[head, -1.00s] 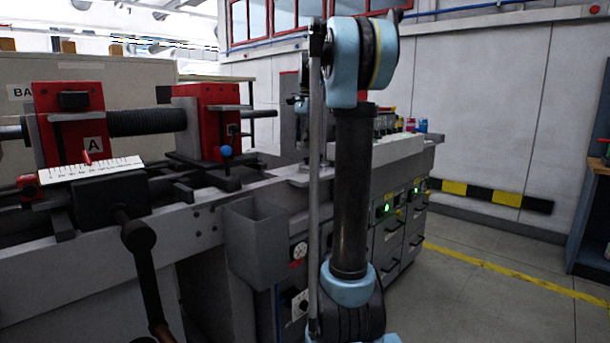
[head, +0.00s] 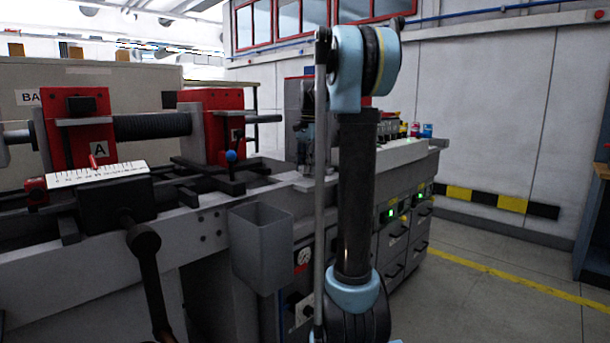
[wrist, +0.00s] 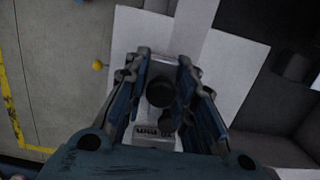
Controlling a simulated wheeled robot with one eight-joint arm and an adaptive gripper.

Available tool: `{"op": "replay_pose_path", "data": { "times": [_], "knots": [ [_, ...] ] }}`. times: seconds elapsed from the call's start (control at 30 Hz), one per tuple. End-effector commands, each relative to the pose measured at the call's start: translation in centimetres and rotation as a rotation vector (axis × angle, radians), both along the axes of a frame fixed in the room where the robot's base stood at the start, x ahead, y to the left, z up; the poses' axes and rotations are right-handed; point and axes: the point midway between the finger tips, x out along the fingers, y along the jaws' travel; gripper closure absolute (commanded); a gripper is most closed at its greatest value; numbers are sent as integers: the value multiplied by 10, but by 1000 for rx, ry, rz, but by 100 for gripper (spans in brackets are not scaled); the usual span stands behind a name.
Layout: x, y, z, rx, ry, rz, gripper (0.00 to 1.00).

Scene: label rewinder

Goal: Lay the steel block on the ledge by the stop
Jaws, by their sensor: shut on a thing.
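My gripper (wrist: 160,65) shows in the wrist view, its two blue-grey fingers on either side of a pale metal piece with dark round parts on top. I take this piece for the steel block (wrist: 157,131); it carries small dark lettering at its near end. The fingers are shut on it and hide its sides. Pale flat surfaces (wrist: 226,65) lie below and beyond the fingers; I cannot tell which is the ledge, or whether the block touches them. In the head view my arm covers much of the gripper area. I cannot make out the stop in either view.
In the head view the rewinder has red brackets (head: 218,125), a white scale (head: 98,174), a blue-knobbed lever (head: 231,156) and a black crank handle (head: 143,240). A grey open bin (head: 262,247) hangs at its front. Open floor (head: 480,290) lies to the right.

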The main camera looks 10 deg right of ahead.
Motion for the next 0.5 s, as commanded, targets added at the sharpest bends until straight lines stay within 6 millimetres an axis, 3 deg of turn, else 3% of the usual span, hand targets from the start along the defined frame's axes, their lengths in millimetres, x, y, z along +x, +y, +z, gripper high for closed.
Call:
{"op": "replay_pose_path", "data": {
  "times": [0.2, 0.5],
  "knots": [
    [0, 0, -27, 0, 0, -1, 100],
    [0, 0, -29, 0, 0, -1, 100]
  ]
}}
